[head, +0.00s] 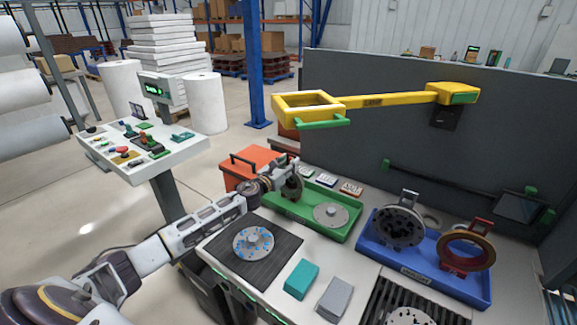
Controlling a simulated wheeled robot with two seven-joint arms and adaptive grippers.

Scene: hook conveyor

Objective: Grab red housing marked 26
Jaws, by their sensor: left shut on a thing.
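A red-brown ring-shaped housing (485,257) stands upright at the right end of the blue tray (416,272). No number on it can be read at this size. My left gripper (287,181) is at the far left part of the green tray (343,234), well to the left of the red housing. It is shut on a dark grey disc-shaped part (292,191), which stands about upright. The gripper partly hides this part, and I cannot tell whether it touches the tray. My right gripper is not in view.
A dark grey housing (385,228) stands in the blue tray. A flat disc (331,215) lies in the green tray. A blue-spotted disc (254,243) lies on a dark mat. Teal (301,279) and grey (335,298) blocks lie in front. A yellow arm (390,99) overhangs the bench.

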